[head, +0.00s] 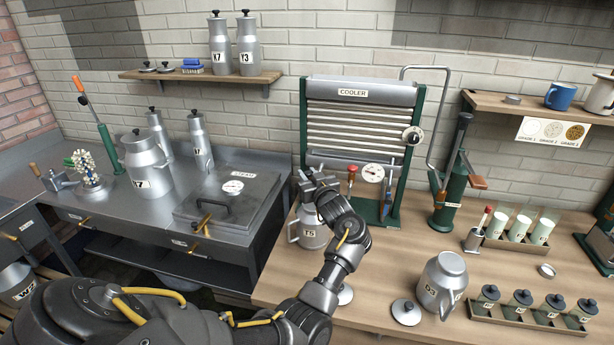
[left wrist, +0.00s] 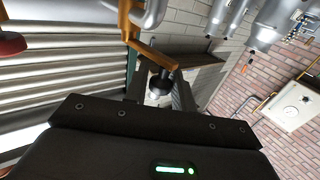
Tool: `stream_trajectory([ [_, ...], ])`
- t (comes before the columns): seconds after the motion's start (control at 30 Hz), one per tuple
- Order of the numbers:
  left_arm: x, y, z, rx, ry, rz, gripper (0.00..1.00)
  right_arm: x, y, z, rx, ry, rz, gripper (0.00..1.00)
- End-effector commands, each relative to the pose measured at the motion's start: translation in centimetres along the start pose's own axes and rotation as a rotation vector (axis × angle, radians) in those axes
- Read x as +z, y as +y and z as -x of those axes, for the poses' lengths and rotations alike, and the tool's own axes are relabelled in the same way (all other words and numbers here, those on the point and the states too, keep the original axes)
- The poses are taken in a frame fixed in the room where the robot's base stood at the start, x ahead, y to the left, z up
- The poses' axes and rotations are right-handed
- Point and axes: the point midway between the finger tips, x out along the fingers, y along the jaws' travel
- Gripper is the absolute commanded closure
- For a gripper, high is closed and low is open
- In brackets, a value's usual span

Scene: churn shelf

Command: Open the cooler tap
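The cooler (head: 352,93) is a ribbed metal panel in a green frame against the back wall. My left gripper (head: 308,182) is at its lower left, above the can T5 (head: 312,236), and covers part of that area. In the left wrist view a brass tap lever (left wrist: 150,52) crosses just ahead of my gripper (left wrist: 160,92). The head view does not show the lever clearly. My right gripper is not in view.
A red-handled part (head: 351,173) and a gauge (head: 373,173) sit just right of my gripper. The steam box (head: 229,199) stands at the left.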

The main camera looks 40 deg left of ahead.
Motion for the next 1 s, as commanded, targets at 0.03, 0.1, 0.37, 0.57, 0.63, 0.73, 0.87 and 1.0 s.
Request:
stream_trajectory([
  [0.03, -0.1, 0.1, 0.1, 0.003, 0.001, 0.002, 0.68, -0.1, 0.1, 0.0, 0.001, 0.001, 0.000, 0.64],
  [0.1, -0.1, 0.0, 0.0, 0.001, 0.001, 0.001, 0.59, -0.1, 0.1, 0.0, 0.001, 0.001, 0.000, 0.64],
  [0.37, 0.0, -0.2, -0.1, -0.003, -0.001, 0.000, 0.57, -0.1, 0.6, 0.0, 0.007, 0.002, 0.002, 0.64],
  [0.57, 0.3, -0.1, 1.8, -0.001, -0.001, 0.002, 0.57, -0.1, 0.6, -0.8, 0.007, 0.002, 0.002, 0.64],
  [0.63, 0.3, -0.1, 3.0, 0.000, -0.002, 0.004, 0.57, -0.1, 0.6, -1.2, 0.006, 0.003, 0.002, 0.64],
  [0.73, 0.4, 0.0, 4.7, 0.000, -0.002, 0.003, 0.57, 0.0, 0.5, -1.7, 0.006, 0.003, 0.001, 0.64],
  [0.87, 0.2, 0.0, 6.4, -0.001, 0.000, 0.003, 0.57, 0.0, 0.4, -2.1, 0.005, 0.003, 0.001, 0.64],
  [1.0, 0.1, -0.1, 7.3, -0.002, 0.000, 0.001, 0.57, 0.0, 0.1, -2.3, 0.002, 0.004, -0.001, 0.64],
])
